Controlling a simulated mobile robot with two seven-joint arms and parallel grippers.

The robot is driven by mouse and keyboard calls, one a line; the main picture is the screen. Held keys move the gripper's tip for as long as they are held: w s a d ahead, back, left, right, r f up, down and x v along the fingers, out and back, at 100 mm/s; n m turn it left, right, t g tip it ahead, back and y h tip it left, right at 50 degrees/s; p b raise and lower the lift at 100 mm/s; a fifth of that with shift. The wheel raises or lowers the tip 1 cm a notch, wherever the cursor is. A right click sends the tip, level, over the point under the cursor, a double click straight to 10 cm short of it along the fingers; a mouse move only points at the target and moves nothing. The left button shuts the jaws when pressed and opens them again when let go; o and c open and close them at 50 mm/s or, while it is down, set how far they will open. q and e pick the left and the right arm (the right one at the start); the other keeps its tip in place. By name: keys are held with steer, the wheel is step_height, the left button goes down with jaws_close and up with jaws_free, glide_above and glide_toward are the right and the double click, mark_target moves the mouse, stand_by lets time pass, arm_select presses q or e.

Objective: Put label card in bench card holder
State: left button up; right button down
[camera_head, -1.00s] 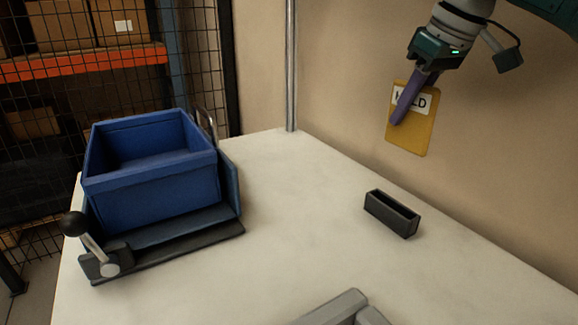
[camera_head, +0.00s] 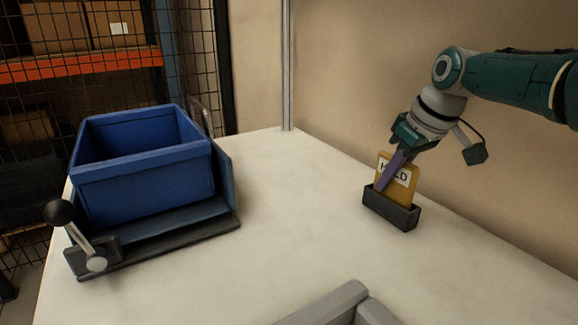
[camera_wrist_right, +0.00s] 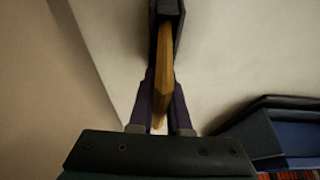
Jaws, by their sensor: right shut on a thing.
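The yellow label card (camera_head: 409,180), with a white strip of dark lettering, stands upright with its lower part inside the black bench card holder (camera_head: 391,212). My right gripper (camera_head: 389,184) is shut on the card, its purple fingers on either side. In the right wrist view the card (camera_wrist_right: 164,72) shows edge-on between the fingers (camera_wrist_right: 160,105), its far end in the dark slot of the holder (camera_wrist_right: 178,22). Whether the card touches the slot's bottom is hidden. My left gripper is not in view.
A blue bin (camera_head: 145,178) sits in a dark fixture with a black-knobbed lever (camera_head: 59,213) at the left of the white bench (camera_head: 270,225). A grey object (camera_head: 335,307) lies at the front edge. A metal post (camera_head: 287,70) stands behind. The bench middle is clear.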

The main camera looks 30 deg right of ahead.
steer(key=shift+f, duration=0.2)
steer(key=c, duration=0.9)
jaws_free()
steer(key=shift+o, duration=0.2)
steer(key=shift+r+p, duration=0.3)
steer(key=shift+r, duration=0.25)
steer(key=p+v, duration=0.4)
steer(key=v, duration=0.1)
steer(key=shift+s+r, duration=0.2)
steer(key=shift+r, duration=0.15)
steer(key=p+v, duration=0.1)
steer(key=v, duration=0.4)
steer(key=shift+s+f, duration=0.1)
steer(key=shift+s+r, duration=0.15)
steer(key=shift+r, duration=0.2)
